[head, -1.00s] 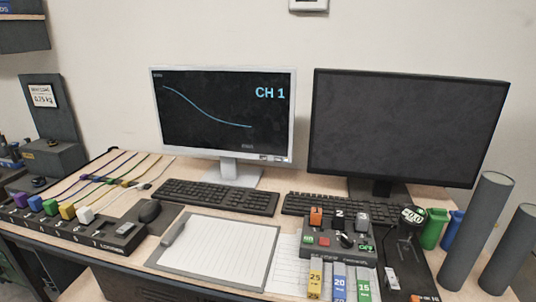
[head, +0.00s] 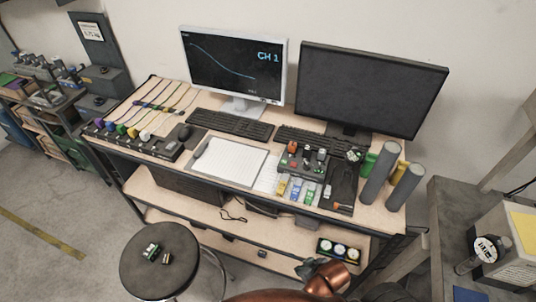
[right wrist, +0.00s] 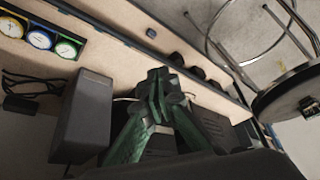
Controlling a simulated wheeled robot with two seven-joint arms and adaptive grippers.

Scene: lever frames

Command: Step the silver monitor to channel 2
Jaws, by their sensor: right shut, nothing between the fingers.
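The silver monitor (head: 235,67) stands at the back of the desk, left of the black monitor. Its screen shows a blue curve and the text CH 1. The small controls on its lower right bezel (head: 270,101) are too small to read here. My right gripper (head: 309,267) is low at the bottom of the head view, in front of the desk and well away from the monitor. In the right wrist view its green fingers (right wrist: 158,86) are shut with nothing between them. My left gripper is not in view.
A black monitor (head: 370,88) stands to the right. Keyboards, a clipboard (head: 228,160), a control box (head: 305,157) and grey cylinders (head: 379,172) crowd the desk. A round stool (head: 160,262) stands in front. A gauge panel (head: 339,250) sits on the lower shelf.

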